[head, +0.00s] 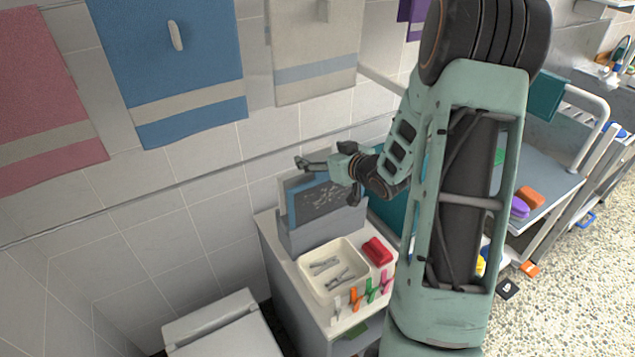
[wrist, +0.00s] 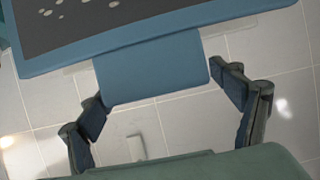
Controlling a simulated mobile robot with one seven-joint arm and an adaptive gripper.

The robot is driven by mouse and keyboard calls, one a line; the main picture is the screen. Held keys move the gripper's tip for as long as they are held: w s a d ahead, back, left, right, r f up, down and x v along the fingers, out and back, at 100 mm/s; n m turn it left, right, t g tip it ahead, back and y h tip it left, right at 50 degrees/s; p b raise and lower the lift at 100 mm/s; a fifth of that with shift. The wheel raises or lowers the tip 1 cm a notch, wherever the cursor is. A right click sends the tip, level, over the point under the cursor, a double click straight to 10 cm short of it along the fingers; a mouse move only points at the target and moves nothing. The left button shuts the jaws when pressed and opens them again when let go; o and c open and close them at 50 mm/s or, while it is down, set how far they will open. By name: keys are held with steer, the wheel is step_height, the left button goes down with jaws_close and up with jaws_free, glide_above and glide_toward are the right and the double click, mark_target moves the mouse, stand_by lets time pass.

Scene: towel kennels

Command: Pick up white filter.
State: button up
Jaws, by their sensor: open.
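A grey holder (head: 322,230) on the white cabinet top holds upright panels. The front one is a blue-framed filter (head: 293,208) with a dark, speckled mesh; it also shows in the wrist view (wrist: 165,42). A pale edge behind it (head: 283,192) may be the white filter, mostly hidden. My gripper (head: 308,164) is over the top of the panels. In the wrist view, my gripper (wrist: 158,88) is open, its fingers on either side of the blue tab. Whether they touch the tab cannot be told.
A cream tray (head: 312,292) with grey clips stands in front of the holder, beside a red block (head: 377,251) and several coloured clips. Towels hang on the tiled wall behind, including a blue one (head: 170,60). A cart (head: 545,185) stands at the right.

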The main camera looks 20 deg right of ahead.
steer(key=shift+w+f, duration=0.15)
steer(key=shift+w, duration=0.05)
steer(key=shift+c, duration=0.7)
steer(key=c, duration=1.6)
steer(key=shift+o, duration=0.2)
steer(key=shift+r, duration=0.25)
